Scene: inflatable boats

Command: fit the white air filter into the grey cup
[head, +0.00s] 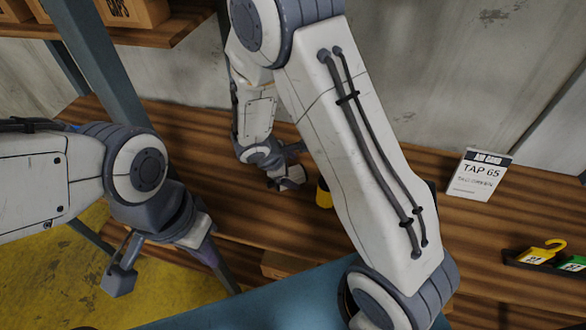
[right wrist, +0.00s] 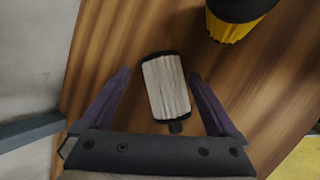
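The white air filter (right wrist: 166,88), a pleated block with black end caps, lies on the wooden shelf in the right wrist view. It sits between the spread fingers of my right gripper (right wrist: 158,76), with a gap on each side. In the head view my right gripper (head: 290,168) is low over the shelf, and I cannot make out the white filter there. My left gripper (head: 172,284) is open and empty at lower left, away from the shelf top. I cannot make out the grey cup in either view; my right arm covers part of the shelf.
A yellow-and-black cylinder (head: 323,194) stands near the right gripper; it also shows in the right wrist view (right wrist: 236,24). A "TAP 65" sign (head: 480,180) stands at the back right. A dark tray (head: 512,259) holds yellow and green tags. Boxes (head: 138,12) sit on an upper shelf.

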